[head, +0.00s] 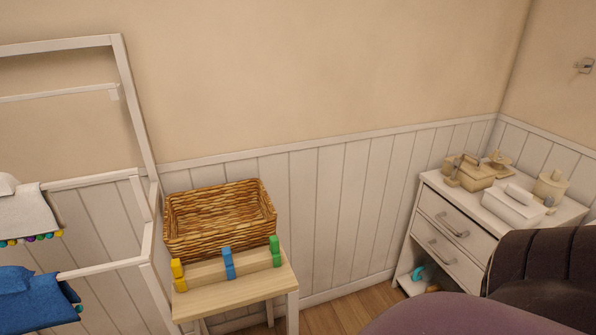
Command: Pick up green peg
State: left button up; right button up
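The green peg (275,251) stands upright at the right end of a low wooden block (205,272). The block sits on a small light wood table (240,290), in front of a wicker basket. A blue peg (228,263) is near the middle of the block and a yellow peg (178,275) is at its left end. Neither of my grippers shows in the head view.
The empty wicker basket (219,216) stands behind the block. A white rack (150,235) with white cloth (28,215) and blue cloth (35,300) is at left. A white drawer cabinet (455,228) and a dark chair (545,265) are at right. Floor (345,308) shows between table and cabinet.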

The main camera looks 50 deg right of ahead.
aim_at(274, 245)
jog(key=z, duration=1.3)
